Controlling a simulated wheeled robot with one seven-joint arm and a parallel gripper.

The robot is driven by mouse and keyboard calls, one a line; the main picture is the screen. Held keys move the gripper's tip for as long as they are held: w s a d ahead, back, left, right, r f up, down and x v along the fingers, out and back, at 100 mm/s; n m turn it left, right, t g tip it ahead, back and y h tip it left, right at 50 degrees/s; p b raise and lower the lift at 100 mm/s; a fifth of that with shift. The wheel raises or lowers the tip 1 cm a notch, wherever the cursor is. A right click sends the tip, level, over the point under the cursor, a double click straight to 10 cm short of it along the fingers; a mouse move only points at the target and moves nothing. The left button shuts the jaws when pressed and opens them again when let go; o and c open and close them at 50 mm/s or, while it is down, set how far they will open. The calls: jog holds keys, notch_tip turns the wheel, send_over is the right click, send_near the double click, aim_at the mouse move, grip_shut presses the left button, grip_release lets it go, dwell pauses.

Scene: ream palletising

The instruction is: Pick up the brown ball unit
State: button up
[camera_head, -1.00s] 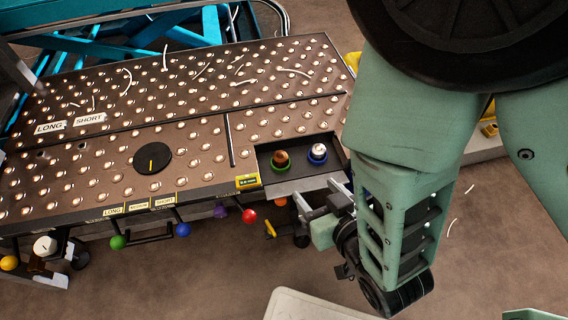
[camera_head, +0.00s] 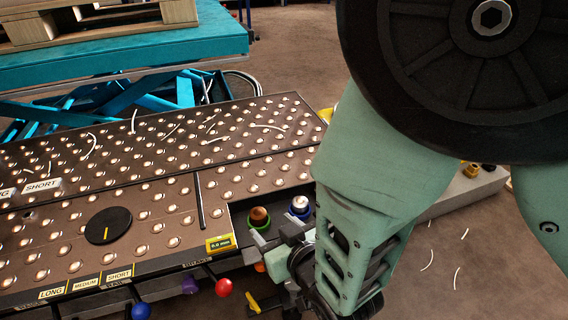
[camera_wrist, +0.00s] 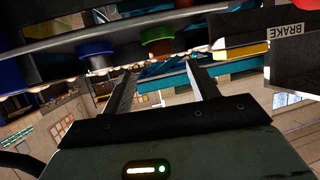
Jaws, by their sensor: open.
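The brown ball unit (camera_head: 259,216) is a brown ball on a green ring. It sits in a dark recessed tray (camera_head: 239,212) at the table's near right corner. A white ball on a blue ring (camera_head: 300,206) stands to its right. My gripper (camera_head: 276,243) is open and empty at the tray's near side, just in front of the brown ball unit and apart from it. In the wrist view, the open fingers (camera_wrist: 160,70) point toward the green ring (camera_wrist: 157,36), with the blue ring (camera_wrist: 95,52) to the left. My arm hides the tray's right end.
Red (camera_head: 223,287), purple (camera_head: 189,286) and blue (camera_head: 141,311) knobs stick out along the front edge. A teal lift (camera_head: 130,70) with a wooden pallet stands behind.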

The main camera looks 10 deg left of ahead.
aim_at(261, 217)
jog(key=shift+x, duration=0.8)
jog(key=b+x, duration=0.3)
jog(key=x, duration=0.1)
jog(key=shift+w+a+f+b, duration=0.1)
jog(key=shift+a+f+b, duration=0.1)
jog(key=shift+f+b, duration=0.15)
jog(key=shift+w+a, duration=0.25)
jog(key=shift+r, duration=0.1)
jog(key=c, duration=1.1)
